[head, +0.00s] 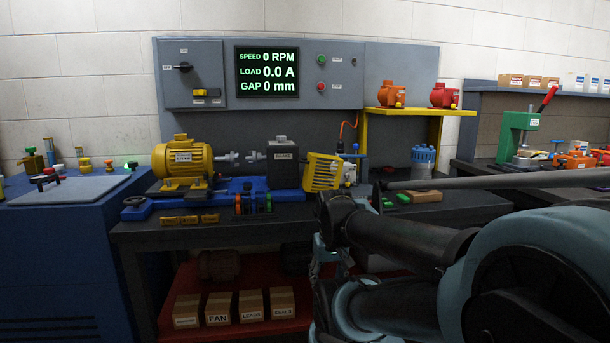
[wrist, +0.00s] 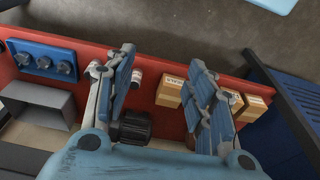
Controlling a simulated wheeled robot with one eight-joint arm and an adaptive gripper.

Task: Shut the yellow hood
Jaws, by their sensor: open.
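The yellow hood (head: 322,172) is a slatted guard at the right end of the motor bench in the head view. It hangs tilted beside the dark grey block, swung away from the couplings (head: 240,158), which lie bare between the yellow motor (head: 183,159) and the block. My gripper (wrist: 162,63) is open and empty in the wrist view, its two fingers spread above the red lower shelf. In the head view my arm fills the lower right, and my gripper is low in front of the bench, mostly hidden and apart from the hood. The hood is not in the wrist view.
The red shelf (wrist: 65,50) holds several cardboard boxes (wrist: 171,92) and a dark motor (wrist: 132,127) under the bench. A blue cylinder (head: 423,160) and a yellow stand (head: 441,113) are right of the hood. A blue cabinet (head: 70,250) is at left.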

